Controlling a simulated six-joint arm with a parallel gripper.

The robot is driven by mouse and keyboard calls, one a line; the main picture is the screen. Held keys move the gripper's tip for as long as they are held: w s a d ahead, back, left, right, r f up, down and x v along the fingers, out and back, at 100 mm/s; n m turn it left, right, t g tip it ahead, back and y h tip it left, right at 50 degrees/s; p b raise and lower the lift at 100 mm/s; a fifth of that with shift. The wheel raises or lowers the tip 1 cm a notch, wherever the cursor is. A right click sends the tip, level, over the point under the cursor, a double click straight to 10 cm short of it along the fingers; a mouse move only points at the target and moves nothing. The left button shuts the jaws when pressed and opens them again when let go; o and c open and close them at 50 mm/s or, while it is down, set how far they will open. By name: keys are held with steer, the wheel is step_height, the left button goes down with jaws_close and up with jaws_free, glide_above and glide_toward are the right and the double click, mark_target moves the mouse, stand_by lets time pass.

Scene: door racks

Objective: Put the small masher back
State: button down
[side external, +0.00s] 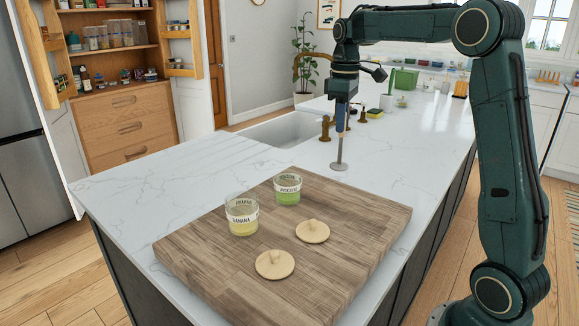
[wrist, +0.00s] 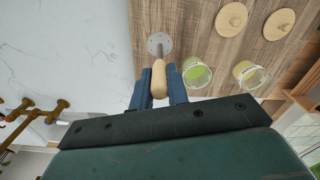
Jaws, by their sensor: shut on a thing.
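The small masher has a wooden handle (wrist: 159,78) and a round grey metal head (side external: 339,166). My gripper (side external: 341,118) is shut on its handle and holds it upright, head down. In the wrist view the two blue fingers of my gripper (wrist: 159,88) stand on either side of the handle, and the head (wrist: 159,44) shows beyond them. The head is at or just above the white counter, behind the wooden board; I cannot tell if it touches. The place where the masher belongs cannot be made out.
The wooden board (side external: 190,258) carries a jar with yellow contents (side external: 242,216), a jar with green contents (side external: 288,190) and two round wooden lids (side external: 275,264) (side external: 312,231). A sink (side external: 283,130) with brass taps (side external: 326,128) lies behind. A sponge (side external: 375,113) is at the right. The counter's left part is clear.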

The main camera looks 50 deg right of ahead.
mark_target(341, 135)
steer(key=shift+f, duration=4.35)
steer(key=c, duration=1.4)
jaws_free()
steer(key=shift+o, duration=0.2)
step_height(341, 135, up, 12)
steer(key=shift+r, duration=0.15)
